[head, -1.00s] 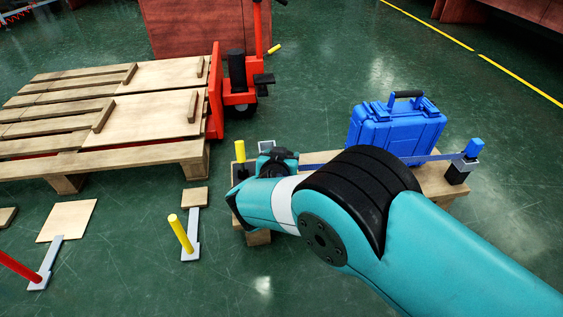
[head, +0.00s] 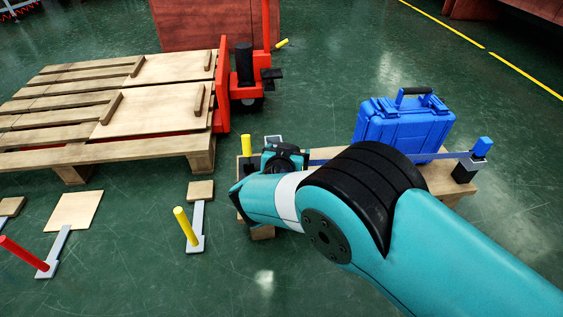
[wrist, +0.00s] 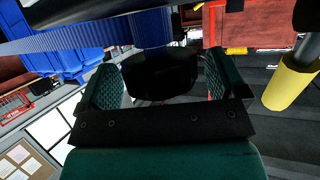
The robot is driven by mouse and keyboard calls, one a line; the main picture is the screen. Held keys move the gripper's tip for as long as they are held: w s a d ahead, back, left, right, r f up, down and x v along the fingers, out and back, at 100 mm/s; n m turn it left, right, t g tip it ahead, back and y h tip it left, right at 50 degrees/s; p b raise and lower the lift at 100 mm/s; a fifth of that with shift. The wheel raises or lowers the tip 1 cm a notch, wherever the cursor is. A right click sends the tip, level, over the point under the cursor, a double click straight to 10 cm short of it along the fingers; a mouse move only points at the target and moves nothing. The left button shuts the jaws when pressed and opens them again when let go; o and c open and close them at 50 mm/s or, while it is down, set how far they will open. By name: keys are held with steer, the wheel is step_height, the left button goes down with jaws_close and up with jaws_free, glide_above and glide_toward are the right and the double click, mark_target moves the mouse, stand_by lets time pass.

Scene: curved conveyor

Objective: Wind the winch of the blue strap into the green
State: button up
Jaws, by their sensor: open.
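A blue strap (head: 322,155) crosses a blue case (head: 402,128) on a low wooden bench (head: 445,180). It ends at a grey fitting with a blue knob (head: 482,147) and a black block at the right. My teal arm hides part of the strap and the bench's middle. A yellow handle (head: 246,146) stands at the bench's left end; a yellow cylinder shows in the wrist view (wrist: 291,86). In that view my gripper (wrist: 160,74) is open, its jaws either side of a dark block below a blue cylinder (wrist: 151,28). Contact is unclear. No green mark is visible.
A wooden pallet (head: 60,155) with boards and a red pallet jack (head: 222,85) stand at the left. Yellow (head: 186,226) and red (head: 22,256) posts on grey plates stand on the floor. Open green floor lies behind the case.

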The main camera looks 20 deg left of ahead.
steer(key=p+v, duration=0.7)
steer(key=v, duration=1)
steer(key=w+d+r+g+h+p, duration=0.1)
steer(key=w+d+r+g, duration=0.15)
steer(key=d+r, duration=0.3)
steer(key=w+d+r+m+g+h, duration=0.1)
steer(key=w+d+r+g, duration=0.15)
steer(key=d+r, duration=0.3)
steer(key=w+d+r+g+h+p, duration=0.1)
steer(key=w+d+r+g, duration=0.2)
steer(key=d, duration=0.4)
steer(key=s+d+r+n+g+y+p, duration=0.2)
steer(key=s+d+r+n+g+y, duration=0.25)
steer(key=s+d+r, duration=1.2)
steer(key=s+a+r+n+p, duration=0.1)
steer(key=s+r+p, duration=0.2)
steer(key=r+p, duration=3.5)
steer(key=shift+g, duration=0.35)
